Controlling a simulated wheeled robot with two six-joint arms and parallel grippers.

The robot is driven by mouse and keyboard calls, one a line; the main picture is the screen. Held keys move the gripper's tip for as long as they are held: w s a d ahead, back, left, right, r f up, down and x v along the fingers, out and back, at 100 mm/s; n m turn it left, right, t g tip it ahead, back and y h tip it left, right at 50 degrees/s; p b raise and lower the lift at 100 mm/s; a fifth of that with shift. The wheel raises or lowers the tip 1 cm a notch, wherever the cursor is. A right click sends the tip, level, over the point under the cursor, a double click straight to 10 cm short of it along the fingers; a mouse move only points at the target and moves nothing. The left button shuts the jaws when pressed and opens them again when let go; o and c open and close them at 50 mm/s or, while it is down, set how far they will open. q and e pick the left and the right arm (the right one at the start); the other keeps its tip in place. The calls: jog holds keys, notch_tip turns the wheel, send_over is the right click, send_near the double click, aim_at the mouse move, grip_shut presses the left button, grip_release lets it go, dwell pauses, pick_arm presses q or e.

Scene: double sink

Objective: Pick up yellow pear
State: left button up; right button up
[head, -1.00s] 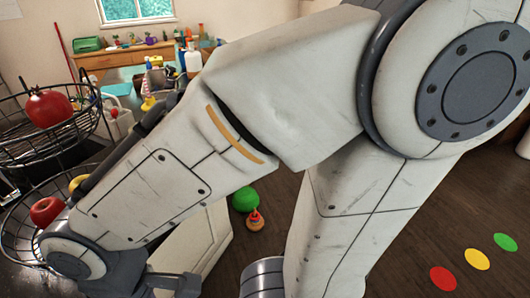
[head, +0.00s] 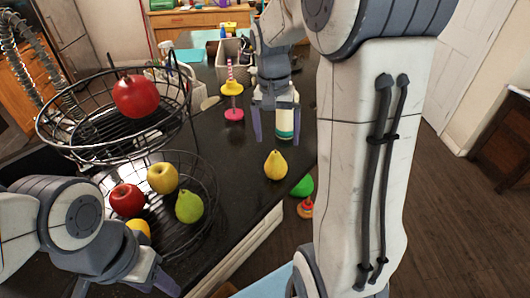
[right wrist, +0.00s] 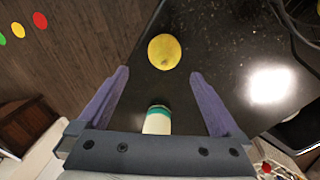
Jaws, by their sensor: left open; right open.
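The yellow pear (head: 276,166) stands upright on the dark counter near its right edge. My right gripper (head: 277,138) is open, fingers pointing down, above and a little behind the pear in the head view. In the right wrist view the pear (right wrist: 164,52) shows ahead of the open fingertips (right wrist: 160,73), roughly centred and untouched. My left gripper (head: 122,288) is open and empty at the bottom left, in front of the wire basket, its tips partly cut off by the frame.
A white bottle with a green band (head: 287,122) stands close by the right gripper's fingers. A two-tier wire basket (head: 215,190) holds apples, a green pear (head: 189,207) and a pomegranate (head: 136,96). A pink-and-yellow stacking toy (head: 233,100) stands left of the right gripper.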

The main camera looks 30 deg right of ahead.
aim_at(276, 162)
notch_tip(276, 162, down, 5)
jog(key=shift+w+d+p, duration=0.1)
jog(key=shift+w+p, duration=0.05)
jog(key=shift+p, duration=0.25)
jog(key=shift+f, duration=0.35)
jog(key=f+p, duration=0.1)
jog(key=f, duration=0.1)
jog(key=f+p, duration=0.1)
jog(key=shift+a+f, duration=0.2)
jog(key=shift+f, duration=0.15)
jog(key=shift+s+f, duration=0.2)
jog(key=shift+f, duration=0.2)
jog(key=c, duration=1.4)
jog(key=shift+r, duration=0.1)
